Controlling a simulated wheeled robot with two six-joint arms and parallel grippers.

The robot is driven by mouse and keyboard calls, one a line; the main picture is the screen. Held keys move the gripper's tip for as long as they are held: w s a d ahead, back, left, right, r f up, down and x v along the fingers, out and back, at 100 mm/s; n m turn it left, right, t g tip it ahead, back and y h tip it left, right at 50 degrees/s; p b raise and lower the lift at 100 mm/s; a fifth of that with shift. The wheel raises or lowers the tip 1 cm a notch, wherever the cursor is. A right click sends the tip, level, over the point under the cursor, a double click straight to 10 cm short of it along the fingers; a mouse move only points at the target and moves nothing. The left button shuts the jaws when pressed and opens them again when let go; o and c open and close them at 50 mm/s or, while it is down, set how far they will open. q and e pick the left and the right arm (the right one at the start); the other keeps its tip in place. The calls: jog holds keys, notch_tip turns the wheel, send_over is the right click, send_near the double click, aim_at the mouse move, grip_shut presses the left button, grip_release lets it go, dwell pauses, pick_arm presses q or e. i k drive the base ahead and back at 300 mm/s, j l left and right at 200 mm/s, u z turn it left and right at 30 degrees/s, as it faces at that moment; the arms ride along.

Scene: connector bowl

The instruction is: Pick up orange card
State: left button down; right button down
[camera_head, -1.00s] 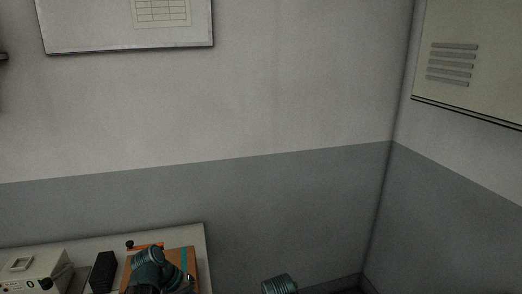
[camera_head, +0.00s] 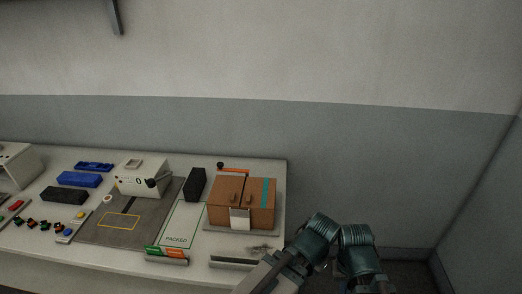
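A small orange piece (camera_head: 178,253), which looks like the orange card, sits at the right end of a low holder at the table's front edge. A green piece (camera_head: 152,251) is to its left in the same holder, just below the word PACKED on the table mat. My two teal arm links show at the lower right, beyond the table's right end and apart from the orange piece. I cannot make out the fingers of either gripper.
A white device (camera_head: 142,178), blue trays (camera_head: 79,179) and several small connectors (camera_head: 44,225) are farther left. The PACKED mat (camera_head: 184,219) looks clear.

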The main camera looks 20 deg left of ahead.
aim_at(174, 253)
jog(key=u, duration=1.7)
jog(key=k+z, duration=0.7)
